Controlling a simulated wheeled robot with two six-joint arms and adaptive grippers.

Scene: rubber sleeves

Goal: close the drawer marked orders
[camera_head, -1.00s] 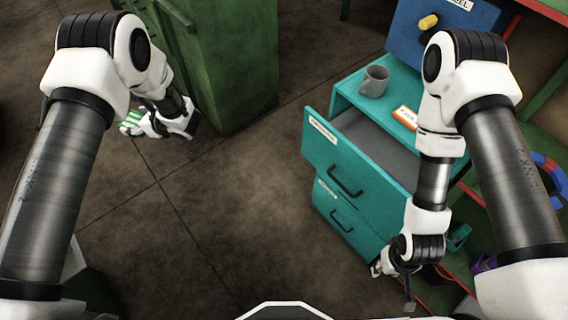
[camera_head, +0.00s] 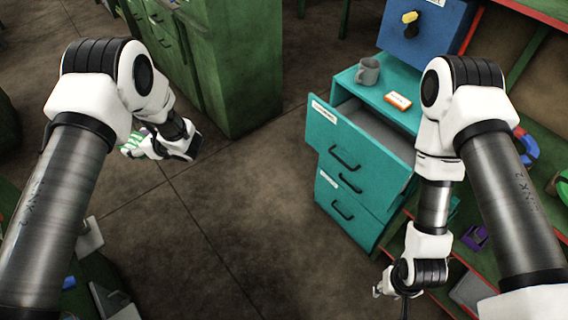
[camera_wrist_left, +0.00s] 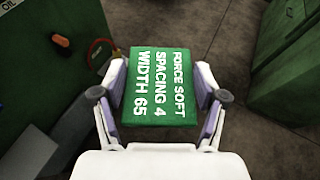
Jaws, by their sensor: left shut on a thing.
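A teal drawer cabinet (camera_head: 385,230) stands right of centre in the head view. Its top drawer (camera_head: 322,132) is pulled out, and I see into its grey inside. The white labels on the drawer fronts are too small to read. My left gripper (camera_head: 135,148) is left of the cabinet, far from it, and shut on a green block. In the left wrist view the block (camera_wrist_left: 160,87) reads "FORCE SOFT SPACING 4 WIDTH 65" between the fingers. My right gripper (camera_head: 384,288) hangs low, near the cabinet's front lower corner; its fingers are too unclear to judge.
A grey mug (camera_head: 368,72) and an orange-and-white box (camera_head: 398,101) stand on the teal cabinet. A blue cabinet (camera_head: 425,38) is behind it. A green cabinet (camera_head: 235,70) stands back left. Green shelving with loose items lies right. The floor between the cabinets is clear.

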